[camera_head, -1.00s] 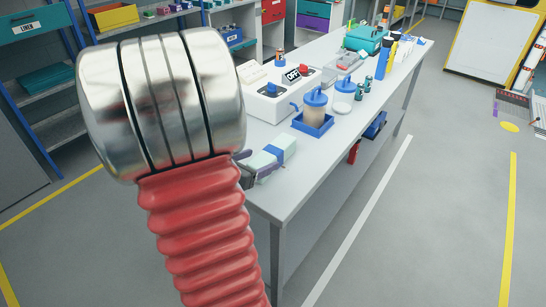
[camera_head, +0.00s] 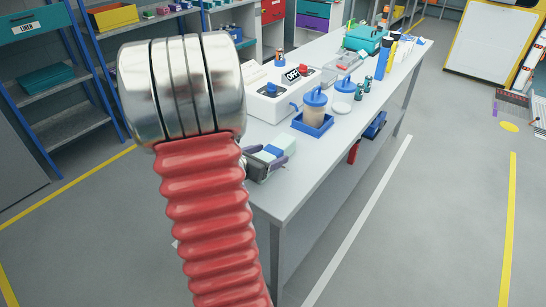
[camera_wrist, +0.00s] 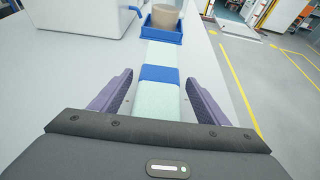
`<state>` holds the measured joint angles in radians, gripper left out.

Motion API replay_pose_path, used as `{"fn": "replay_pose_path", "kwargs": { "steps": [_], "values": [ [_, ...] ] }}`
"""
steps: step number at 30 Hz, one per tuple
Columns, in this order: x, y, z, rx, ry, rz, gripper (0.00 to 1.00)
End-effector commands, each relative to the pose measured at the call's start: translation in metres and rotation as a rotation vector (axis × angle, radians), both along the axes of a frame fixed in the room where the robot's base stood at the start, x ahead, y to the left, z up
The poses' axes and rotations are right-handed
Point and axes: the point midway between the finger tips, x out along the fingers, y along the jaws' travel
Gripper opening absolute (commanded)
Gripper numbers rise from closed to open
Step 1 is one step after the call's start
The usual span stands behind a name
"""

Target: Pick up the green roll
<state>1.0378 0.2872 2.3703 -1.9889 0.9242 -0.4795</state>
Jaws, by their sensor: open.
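The green roll is a pale mint bar with a blue band, lying on the near end of the grey bench. In the wrist view the green roll (camera_wrist: 160,98) runs lengthwise between my fingers, with a gap on each side. My gripper (camera_wrist: 160,80) is open, one purple finger on either side of it. In the head view my gripper (camera_head: 265,158) is at the bench's near corner around the roll (camera_head: 284,142), which my arm and fingers partly cover. Whether the fingers touch the bench cannot be told.
The bench edge (camera_head: 320,165) is close on the right, with open floor beyond.

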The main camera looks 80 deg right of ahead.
Motion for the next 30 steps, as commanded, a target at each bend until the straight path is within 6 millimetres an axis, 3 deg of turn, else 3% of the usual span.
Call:
{"fn": "replay_pose_path", "kwargs": {
  "steps": [7, 23, 30],
  "values": [
    [-0.008, -0.021, -0.009, 0.001, -0.001, 0.0, 0.69],
    [-0.007, -0.021, -0.009, 0.0, -0.001, 0.001, 0.69],
    [-0.007, -0.021, -0.009, 0.0, -0.001, 0.001, 0.53]
  ]
}}
